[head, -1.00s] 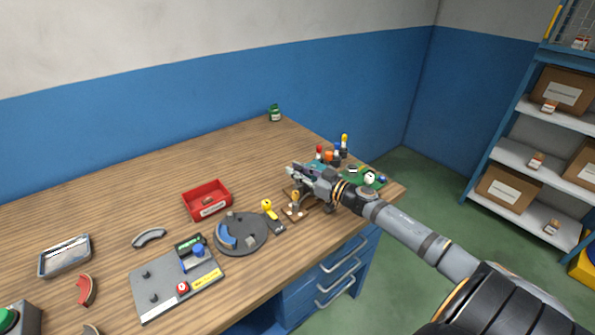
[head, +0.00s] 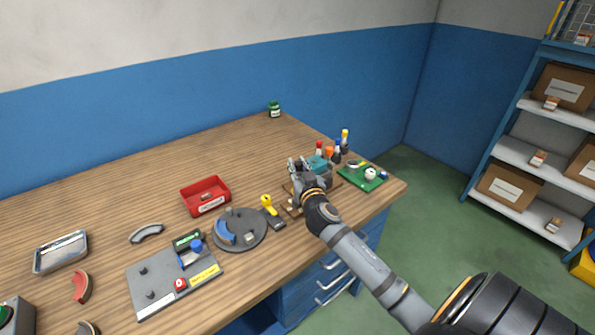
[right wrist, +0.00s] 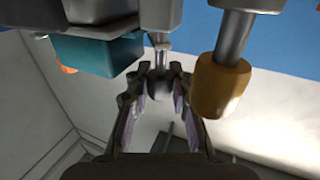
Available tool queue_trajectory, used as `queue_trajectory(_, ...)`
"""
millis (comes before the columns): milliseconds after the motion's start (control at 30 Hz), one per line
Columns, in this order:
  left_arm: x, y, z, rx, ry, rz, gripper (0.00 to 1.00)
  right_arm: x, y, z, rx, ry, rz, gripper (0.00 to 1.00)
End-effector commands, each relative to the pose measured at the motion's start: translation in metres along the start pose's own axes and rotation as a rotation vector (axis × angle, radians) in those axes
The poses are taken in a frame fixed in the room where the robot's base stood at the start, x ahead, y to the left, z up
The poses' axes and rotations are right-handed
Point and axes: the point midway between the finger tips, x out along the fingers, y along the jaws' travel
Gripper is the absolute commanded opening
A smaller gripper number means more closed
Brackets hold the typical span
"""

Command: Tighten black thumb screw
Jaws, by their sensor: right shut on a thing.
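My right gripper (head: 298,166) is at the small fixture near the right end of the workbench and hides much of it. In the right wrist view, its two fingers (right wrist: 158,98) are shut on a dark rounded piece (right wrist: 158,84) at the end of a thin metal shaft. This looks like the black thumb screw, but its shape is mostly covered. A teal block (right wrist: 95,55) is left of it, also seen in the head view (head: 320,163). A brown-orange knob (right wrist: 220,86) on a grey rod is on the right. My left gripper is out of view.
Right of the fixture are a green board (head: 362,177) and several colored-handled tools (head: 330,152). To the left are a yellow-handled tool (head: 270,207), a round dark plate (head: 240,232), a red bin (head: 206,196) and a grey panel (head: 172,285).

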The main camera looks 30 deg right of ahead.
Motion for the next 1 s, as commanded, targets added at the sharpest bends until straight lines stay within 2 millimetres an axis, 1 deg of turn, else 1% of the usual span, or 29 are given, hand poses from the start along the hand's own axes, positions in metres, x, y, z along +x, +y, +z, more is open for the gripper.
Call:
queue_trajectory(33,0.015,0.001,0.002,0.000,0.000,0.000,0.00,0.000,-0.002,0.008,0.011,0.001,0.044,0.00)
queue_trajectory(300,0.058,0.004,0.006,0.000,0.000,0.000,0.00,0.000,-0.001,0.010,0.008,-0.001,0.276,0.00)
queue_trajectory(500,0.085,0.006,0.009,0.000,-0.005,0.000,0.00,0.000,0.000,0.009,0.004,-0.002,0.405,0.00)
queue_trajectory(533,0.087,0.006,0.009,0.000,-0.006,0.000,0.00,0.000,0.000,0.008,0.004,-0.003,0.420,0.00)
queue_trajectory(600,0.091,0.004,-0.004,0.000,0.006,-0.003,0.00,0.001,0.001,0.008,0.003,-0.004,0.452,0.00)
queue_trajectory(700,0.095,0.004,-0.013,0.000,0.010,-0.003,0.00,0.000,0.001,0.006,0.002,-0.004,0.488,0.00)
queue_trajectory(1000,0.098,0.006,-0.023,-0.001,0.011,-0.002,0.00,-0.001,0.001,0.003,0.000,-0.007,0.534,0.00)
